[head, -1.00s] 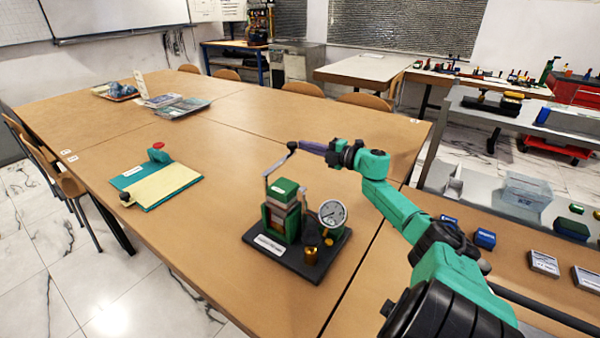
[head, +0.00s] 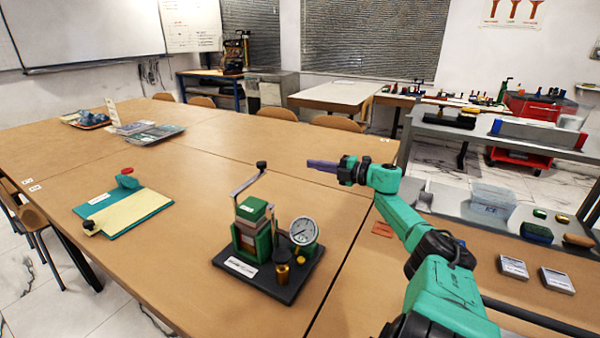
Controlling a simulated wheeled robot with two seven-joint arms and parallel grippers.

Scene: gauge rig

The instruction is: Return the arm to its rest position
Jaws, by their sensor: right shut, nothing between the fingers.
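My right arm reaches in from the lower right, and its right gripper (head: 322,166) is shut and empty, with its purple fingers pointing left above the table. The gauge rig (head: 270,250) stands on the table on a black base, with a green block, a round dial gauge (head: 303,231) and a brass fitting (head: 282,272). Its lever (head: 247,181) rises from the green block to a dark knob (head: 261,165). The gripper is to the right of the knob and apart from it. My left gripper is not in view.
A teal board with a cream sheet (head: 125,208) lies on the table (head: 190,240) at left. Trays and papers (head: 145,132) lie farther back. At right, a side bench holds a clear ice box (head: 493,199), small boxes and two flat grey devices (head: 557,280).

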